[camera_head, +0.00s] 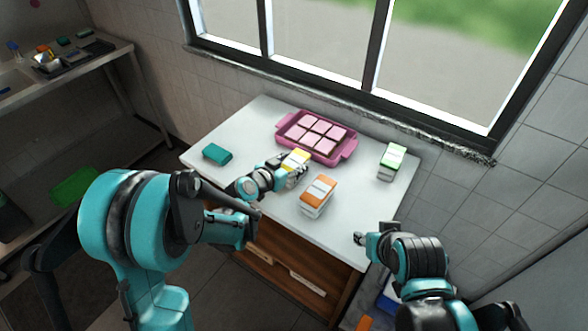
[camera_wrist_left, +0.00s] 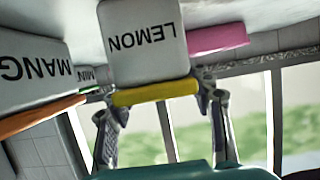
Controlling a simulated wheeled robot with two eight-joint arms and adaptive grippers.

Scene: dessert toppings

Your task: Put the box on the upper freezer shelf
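The lemon box (camera_head: 296,160), white with a yellow top, stands on the white table among other boxes. In the left wrist view the lemon box (camera_wrist_left: 145,45) appears upside down, its yellow lid towards the camera. My left gripper (camera_head: 290,172) is at this box, with one finger on each side of it near the lid. I cannot tell whether the fingers press on it or leave a small gap. My right gripper (camera_head: 362,239) is by the table's front right edge, away from the boxes; its fingers are too small to read. No freezer shelf is clearly visible.
An orange-topped mango box (camera_head: 317,195) stands close right of the lemon box. A green-topped box (camera_head: 391,161) is farther right. A pink tray (camera_head: 348,152) with pink squares lies behind, near the window. A teal block (camera_head: 217,154) lies left on the table (camera_head: 258,115).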

